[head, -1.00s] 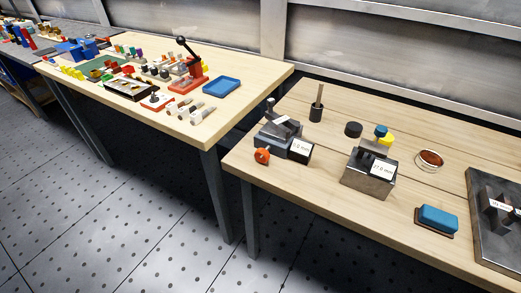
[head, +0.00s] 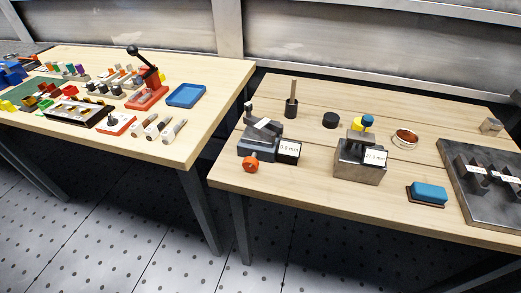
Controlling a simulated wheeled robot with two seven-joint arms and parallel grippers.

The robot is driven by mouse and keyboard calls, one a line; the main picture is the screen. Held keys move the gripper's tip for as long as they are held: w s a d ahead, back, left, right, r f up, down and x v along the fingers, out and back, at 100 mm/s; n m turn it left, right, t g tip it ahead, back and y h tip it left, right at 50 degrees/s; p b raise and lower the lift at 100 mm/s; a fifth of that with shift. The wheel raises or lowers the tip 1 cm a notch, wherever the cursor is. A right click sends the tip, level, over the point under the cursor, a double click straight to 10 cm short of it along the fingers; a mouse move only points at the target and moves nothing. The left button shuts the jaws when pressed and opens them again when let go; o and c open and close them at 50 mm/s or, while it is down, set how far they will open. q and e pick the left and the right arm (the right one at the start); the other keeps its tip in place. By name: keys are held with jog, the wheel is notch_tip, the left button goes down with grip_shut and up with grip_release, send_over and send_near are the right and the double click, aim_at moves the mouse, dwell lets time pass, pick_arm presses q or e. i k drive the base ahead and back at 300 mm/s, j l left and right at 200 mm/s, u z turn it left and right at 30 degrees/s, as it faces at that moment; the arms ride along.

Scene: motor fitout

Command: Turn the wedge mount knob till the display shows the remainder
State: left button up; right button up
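On the right-hand bench stands a dark grey wedge-like mount (head: 262,136) with an orange-red knob (head: 250,164) at its front. Beside the knob is a black display box (head: 288,152) whose white face carries a small mm reading, too small to read surely. To its right is a metal block device (head: 350,165) with a blue and yellow top and a white label (head: 375,157) that seems to read 27.0 mm. Neither of my grippers is in view, and nothing touches the knob.
The right bench (head: 300,200) also holds a dark cup with a stick (head: 291,108), a black puck (head: 330,120), a copper ring (head: 405,139), a blue sponge-like block (head: 428,192) and a metal plate (head: 480,215). The left bench (head: 200,130) carries many small parts and a blue tray (head: 186,95). Floor is clear in front.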

aim_at(250, 164)
jog(key=i+j+z, duration=0.1)
jog(key=j+z, duration=1)
jog(key=k+j+z, duration=0.15)
jog(key=j+z, duration=0.25)
jog(key=k+j+z, duration=0.15)
jog(key=j+z, duration=0.2)
jog(key=j, duration=0.15)
jog(key=k+j+z, duration=0.2)
jog(key=j+z, duration=0.2)
jog(key=k+j+z, duration=0.2)
jog(key=z, duration=0.15)
jog(key=k+j+z, duration=0.25)
jog(key=z, duration=0.15)
